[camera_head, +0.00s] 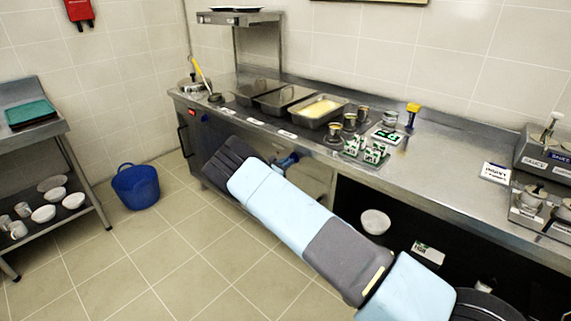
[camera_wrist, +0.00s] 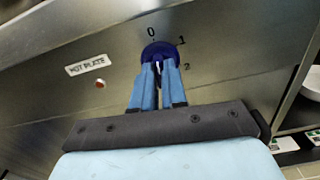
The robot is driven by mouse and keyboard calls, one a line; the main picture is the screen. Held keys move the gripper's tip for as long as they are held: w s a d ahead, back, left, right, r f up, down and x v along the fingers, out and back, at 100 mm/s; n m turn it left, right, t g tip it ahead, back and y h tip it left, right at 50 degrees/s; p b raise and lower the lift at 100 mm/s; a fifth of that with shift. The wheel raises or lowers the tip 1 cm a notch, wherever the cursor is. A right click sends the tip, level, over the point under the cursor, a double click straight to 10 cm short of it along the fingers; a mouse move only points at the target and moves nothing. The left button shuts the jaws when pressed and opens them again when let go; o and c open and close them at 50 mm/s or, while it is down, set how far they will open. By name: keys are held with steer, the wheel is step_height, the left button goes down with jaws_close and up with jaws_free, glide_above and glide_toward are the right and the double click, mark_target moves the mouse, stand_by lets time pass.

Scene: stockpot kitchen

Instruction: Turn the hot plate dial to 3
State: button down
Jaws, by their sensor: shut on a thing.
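The hot plate dial (camera_wrist: 160,52) is a dark blue round knob on the steel counter front, in the upper middle of the wrist view. The marks 0, 1 and 2 show around its top and right side; a 3 is not visible. A white line on the dial shows between my fingers, but its exact setting is hard to tell. My gripper (camera_wrist: 158,72) has its two blue fingers shut on the dial. In the head view my gripper (camera_head: 287,160) reaches the counter front, and my arm hides the dial there.
A "HOT PLATE" label (camera_wrist: 86,64) and a small red lamp (camera_wrist: 99,84) are left of the dial. A blue bucket (camera_head: 136,187) stands on the floor at left.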

steer(key=shift+a+f+m, duration=0.1)
steer(key=shift+f+m, duration=0.1)
steer(key=shift+m, duration=5.6)
steer(key=shift+d+f+m, duration=0.1)
steer(key=shift+f+m, duration=0.05)
steer(key=shift+m, duration=5.65)
steer(key=shift+a+f+m, duration=0.1)
steer(key=shift+f+m, duration=0.1)
steer(key=shift+m, duration=5.6)
